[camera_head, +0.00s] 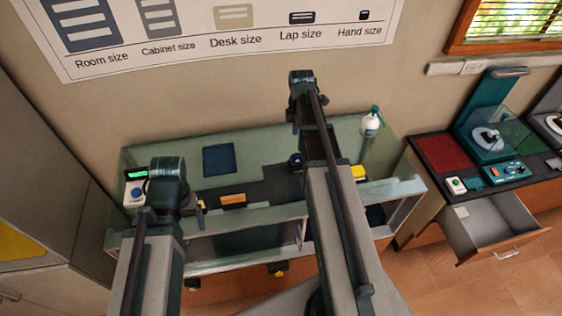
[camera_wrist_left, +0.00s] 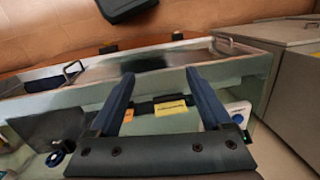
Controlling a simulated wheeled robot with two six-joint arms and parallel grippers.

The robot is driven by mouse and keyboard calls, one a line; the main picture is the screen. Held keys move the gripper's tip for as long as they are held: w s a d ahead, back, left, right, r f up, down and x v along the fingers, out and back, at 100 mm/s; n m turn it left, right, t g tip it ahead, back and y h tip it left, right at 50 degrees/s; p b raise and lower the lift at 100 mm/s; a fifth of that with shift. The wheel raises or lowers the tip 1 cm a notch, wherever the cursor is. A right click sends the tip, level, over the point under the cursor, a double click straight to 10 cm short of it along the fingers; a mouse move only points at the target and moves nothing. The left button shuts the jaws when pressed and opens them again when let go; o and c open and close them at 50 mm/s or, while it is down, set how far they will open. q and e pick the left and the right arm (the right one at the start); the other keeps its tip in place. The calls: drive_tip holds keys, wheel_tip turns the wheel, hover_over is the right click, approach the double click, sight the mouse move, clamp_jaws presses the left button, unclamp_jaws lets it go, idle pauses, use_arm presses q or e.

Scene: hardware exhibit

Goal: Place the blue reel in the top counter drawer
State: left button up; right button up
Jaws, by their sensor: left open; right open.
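A small dark blue round item (camera_head: 295,160), which looks like the blue reel, stands on the display table just left of my right arm. A similar dark round item (camera_wrist_left: 55,158) shows at the lower left of the left wrist view.
The display table (camera_head: 282,213) holds an orange block (camera_head: 233,200), a dark blue square (camera_head: 219,159), a boxed blue button (camera_head: 137,194) and a white bottle-like item (camera_head: 370,124). Glass panels edge it. The counter at right bears a red mat (camera_head: 443,153) and teal devices (camera_head: 487,140).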

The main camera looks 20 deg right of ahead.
use_arm(q)
drive_tip(key=shift+o, duration=0.9)
drive_tip(key=shift+f, duration=0.2)
use_arm(e)
drive_tip(key=shift+o, duration=1)
drive_tip(key=shift+f, duration=0.2)
drive_tip(key=b, duration=0.9)
hover_over(297, 163)
drive_tip(key=f, duration=0.8)
drive_tip(key=shift+w, duration=0.3)
use_arm(q)
wheel_tip(297, 163, down, 8)
drive_tip(key=shift+f, duration=0.15)
use_arm(e)
drive_tip(key=shift+f, duration=0.15)
wheel_tip(297, 163, down, 5)
drive_tip(key=b, duration=0.5)
drive_tip(key=shift+w+d+f, duration=0.1)
drive_tip(key=shift+d, duration=0.05)
use_arm(q)
wheel_tip(297, 163, down, 5)
drive_tip(key=shift+f, duration=0.1)
use_arm(e)
drive_tip(key=c, duration=1.4)
use_arm(q)
drive_tip(key=shift+r+p, duration=0.25)
drive_tip(key=shift+p, duration=0.1)
use_arm(e)
drive_tip(key=shift+r, duration=0.25)
